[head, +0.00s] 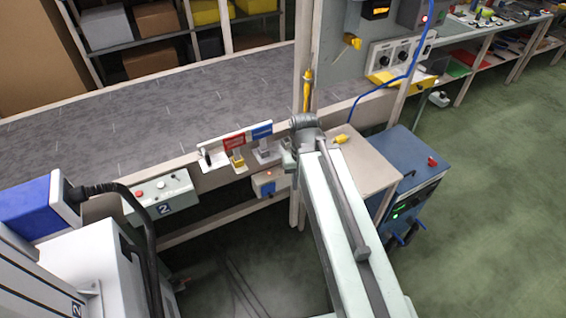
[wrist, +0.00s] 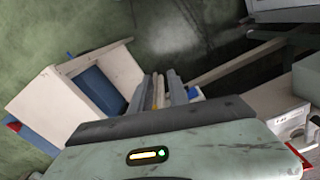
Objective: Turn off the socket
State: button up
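A small pale box with a blue socket face (head: 267,188) and a small orange-red light is mounted low on the rail below the conveyor, in the head view. I take it to be the socket. My gripper (head: 288,158) is at the end of my arm, above and right of this box and apart from it. In the wrist view, my gripper's fingers (wrist: 165,92) point away from the camera and stand close together, with a yellowish strip between them. I cannot tell whether they are open or shut. I cannot identify the socket surely in the wrist view.
A control box (head: 160,195) with red and white buttons stands left of the socket. Red and blue labelled holders (head: 235,142) sit above it. A blue cabinet (head: 415,165) with a green light stands right of my arm. A wooden post (head: 304,60) rises behind my gripper.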

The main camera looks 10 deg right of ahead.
jog(key=shift+f, duration=0.1)
jog(key=w+a+f+n+t+y+b, duration=0.1)
jog(key=w+f+t+y+b, duration=0.1)
jog(key=w+f+b, duration=0.5)
jog(key=w+a+f+t+y+b, duration=0.2)
jog(key=w+f+t+y+b, duration=0.15)
jog(key=f+b, duration=0.75)
jog(key=w+d+f+t+b, duration=0.1)
jog(key=w+d+t+b, duration=0.2)
jog(key=w+b, duration=0.45)
jog(key=w+d+f+t+b, duration=0.1)
jog(key=w+d+t+b, duration=0.3)
jog(key=b, duration=0.6)
jog(key=shift+m+y, duration=0.4)
jog(key=shift+y, duration=0.05)
jog(key=b+x, duration=0.3)
jog(key=x, duration=0.4)
jog(key=shift+w+a+f, duration=0.2)
jog(key=shift+a+f, duration=0.05)
grip_shut()
